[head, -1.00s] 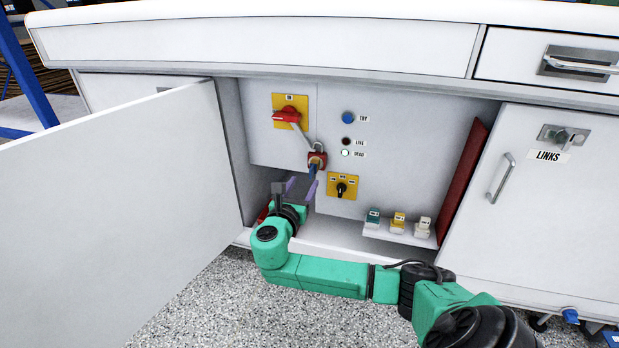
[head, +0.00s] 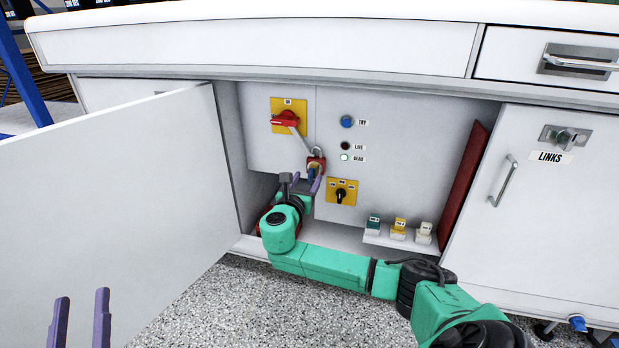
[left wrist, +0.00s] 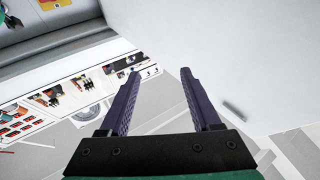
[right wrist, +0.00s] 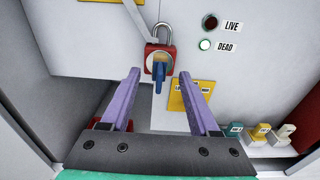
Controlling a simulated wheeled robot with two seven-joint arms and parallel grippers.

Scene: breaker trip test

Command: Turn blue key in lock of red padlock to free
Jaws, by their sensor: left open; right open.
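The red padlock (right wrist: 150,66) hangs by its grey shackle (right wrist: 162,29) from the end of a grey lever in the right wrist view. It also shows in the head view (head: 316,163). The blue key (right wrist: 160,78) is in the padlock's face, its bow pointing down. My right gripper (right wrist: 160,73) is open, its purple fingertips on either side of the key with gaps visible. In the head view the right gripper (head: 307,185) partly hides the key. My left gripper (head: 80,295) is open and empty at the lower left, away from the padlock; its fingers fill the left wrist view (left wrist: 160,74).
The padlock is in an open cabinet bay behind a white door (head: 120,200). A red switch handle (head: 286,118) is above it. A yellow-plated black selector (head: 341,195) sits to the right, and small coloured blocks (head: 398,230) stand on a ledge. The DEAD lamp (right wrist: 205,44) is lit.

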